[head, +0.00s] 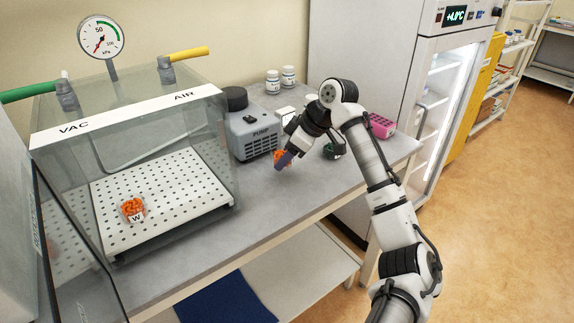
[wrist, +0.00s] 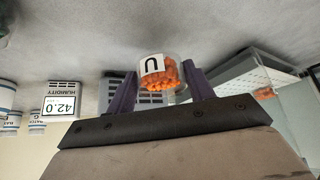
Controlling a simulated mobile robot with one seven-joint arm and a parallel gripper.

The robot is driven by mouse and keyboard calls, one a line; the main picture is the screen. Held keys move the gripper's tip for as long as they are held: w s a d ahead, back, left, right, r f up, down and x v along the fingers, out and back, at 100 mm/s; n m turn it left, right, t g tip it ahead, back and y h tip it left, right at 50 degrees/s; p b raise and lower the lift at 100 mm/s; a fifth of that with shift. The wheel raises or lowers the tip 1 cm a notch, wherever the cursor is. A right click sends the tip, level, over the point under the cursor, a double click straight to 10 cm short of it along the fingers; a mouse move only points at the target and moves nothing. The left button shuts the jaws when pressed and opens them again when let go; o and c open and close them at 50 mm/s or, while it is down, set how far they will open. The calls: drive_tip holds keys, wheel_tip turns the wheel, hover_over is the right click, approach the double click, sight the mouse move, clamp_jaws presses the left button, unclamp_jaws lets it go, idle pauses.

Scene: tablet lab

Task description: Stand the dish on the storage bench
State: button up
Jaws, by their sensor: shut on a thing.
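My gripper (head: 284,160) is low over the grey bench (head: 262,199), in front of the pump. Its two purple fingers are shut on a small clear dish (wrist: 168,84) of orange pieces with a white letter label. In the head view the held dish is mostly hidden behind the fingers; only a bit of orange shows. Whether it touches the bench top I cannot tell. A second dish (head: 132,207) of orange pieces, labelled W, sits on the perforated white plate (head: 170,205) inside the clear chamber at left.
The chamber's door (head: 72,250) stands open at its front left. The pump (head: 253,133), two white bottles (head: 289,75) and a pink rack (head: 381,126) stand on the bench. A humidity display (wrist: 62,103) shows in the wrist view. The front middle bench top is clear.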

sight(287, 167)
drive_tip(key=shift+f, duration=2)
drive_tip(key=o, duration=1)
drive_tip(key=shift+f, duration=0.1)
drive_tip(key=b+v, duration=0.2)
drive_tip(key=v, duration=1)
